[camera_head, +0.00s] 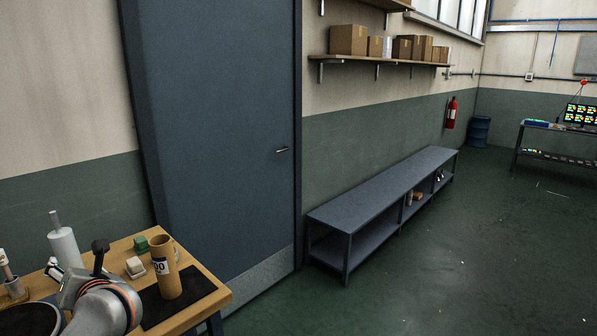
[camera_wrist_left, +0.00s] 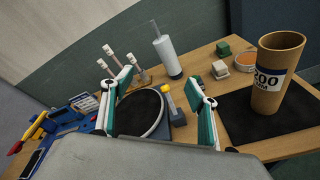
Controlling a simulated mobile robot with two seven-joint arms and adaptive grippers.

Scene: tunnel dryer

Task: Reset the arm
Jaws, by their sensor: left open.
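My left arm comes in at the bottom left of the head view, with its grey wrist over the wooden table (camera_head: 212,292). In the left wrist view my left gripper (camera_wrist_left: 153,88) has its two white and green fingers spread wide apart. Nothing is held between them. I cannot tell how high the fingers are above the table. My right gripper is in neither view.
A cardboard tube (camera_head: 166,268) with a number label stands on a black mat (camera_head: 203,287). A white cylinder (camera_head: 66,248), a green block (camera_head: 141,243) and a pale block (camera_head: 135,266) stand nearby. A low bench (camera_head: 385,187) lines the wall; floor beside it is open.

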